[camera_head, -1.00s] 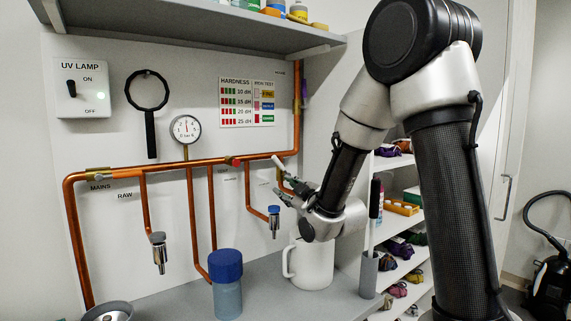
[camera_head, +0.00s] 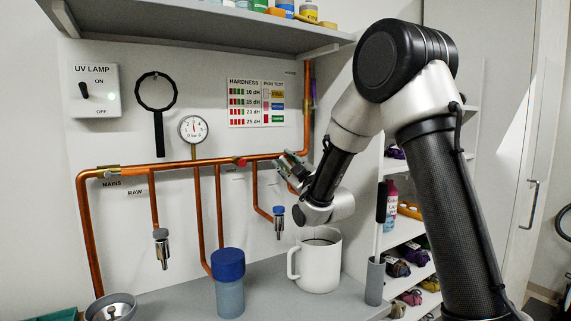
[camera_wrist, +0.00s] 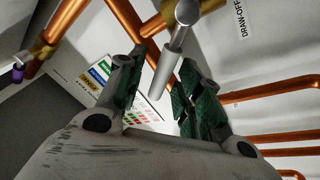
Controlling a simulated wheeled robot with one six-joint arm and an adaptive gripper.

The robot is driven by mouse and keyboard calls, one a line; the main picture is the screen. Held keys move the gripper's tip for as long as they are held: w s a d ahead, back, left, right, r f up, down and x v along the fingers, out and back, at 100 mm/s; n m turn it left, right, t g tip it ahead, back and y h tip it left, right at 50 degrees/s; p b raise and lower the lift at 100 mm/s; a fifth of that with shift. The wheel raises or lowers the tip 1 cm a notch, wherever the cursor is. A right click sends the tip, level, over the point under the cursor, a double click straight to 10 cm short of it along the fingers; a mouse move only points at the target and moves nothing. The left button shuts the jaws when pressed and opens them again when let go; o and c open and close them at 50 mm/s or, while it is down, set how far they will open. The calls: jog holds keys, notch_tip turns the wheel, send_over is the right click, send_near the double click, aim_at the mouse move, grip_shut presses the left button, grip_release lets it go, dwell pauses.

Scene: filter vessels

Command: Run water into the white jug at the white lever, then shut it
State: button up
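The white jug (camera_head: 320,268) stands upright on the grey counter below my gripper, its handle to the left. Its mouth shows, but I cannot tell whether it holds water. My gripper (camera_head: 288,166) is raised to the copper pipe at the back wall. In the wrist view my gripper (camera_wrist: 158,88) is open, its dark green pads on either side of a pale rod-like lever (camera_wrist: 170,62). Gaps show between the lever and the pads. In the head view the lever is hidden or too small to tell behind my gripper. The outlet above the jug is not clearly visible.
A blue-capped tap (camera_head: 279,222) hangs left of the jug and a grey tap (camera_head: 161,248) further left. A blue-lidded container (camera_head: 229,283) stands on the counter. A grey holder (camera_head: 375,281) with an upright rod stands right of the jug. Copper pipes (camera_head: 130,172) line the wall.

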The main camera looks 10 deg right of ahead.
jog(key=shift+w+a+r, duration=0.1)
jog(key=shift+w, duration=0.15)
grip_shut()
jog(key=shift+s+a+f+n+g+y, duration=0.1)
jog(key=shift+a+f+n+g+y, duration=0.45)
jog(key=shift+n, duration=1.3)
jog(key=shift+s+a+f+n+g+y, duration=0.3)
jog(key=shift+f+n+y, duration=0.5)
jog(key=shift+n, duration=1)
jog(key=shift+w+a+f+n+g+y, duration=0.2)
jog(key=shift+f+n+g+y, duration=0.45)
jog(key=shift+n, duration=1.2)
jog(key=shift+s+f, duration=0.15)
jog(key=shift+f, duration=0.05)
